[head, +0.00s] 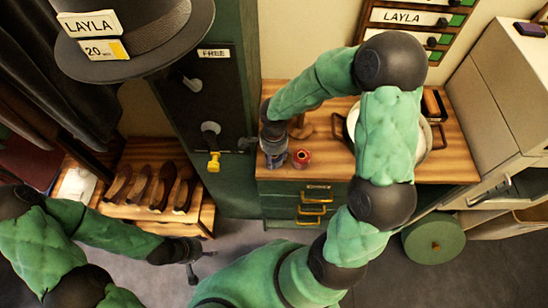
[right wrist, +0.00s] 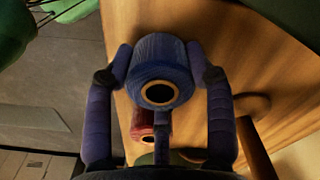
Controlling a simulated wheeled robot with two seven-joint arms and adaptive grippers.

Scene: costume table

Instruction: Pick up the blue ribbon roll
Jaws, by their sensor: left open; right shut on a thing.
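The blue ribbon roll (right wrist: 160,62) sits between the two fingers of my right gripper (right wrist: 160,75) in the right wrist view. The fingers touch it from both sides, and its round hollow core faces the camera. In the head view my right gripper (head: 274,145) is at the left front of the wooden counter, with the blue roll (head: 276,160) partly showing below it. I cannot tell whether the roll still touches the counter. My left gripper (head: 195,262) is low at the left, over the floor, open and empty.
A red roll (head: 301,158) stands on the wooden counter (head: 330,171) right beside the blue one; it also shows in the right wrist view (right wrist: 143,124). A white basin is behind my right arm. A shoe rack (head: 206,214) and a hat (head: 150,40) are at the left.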

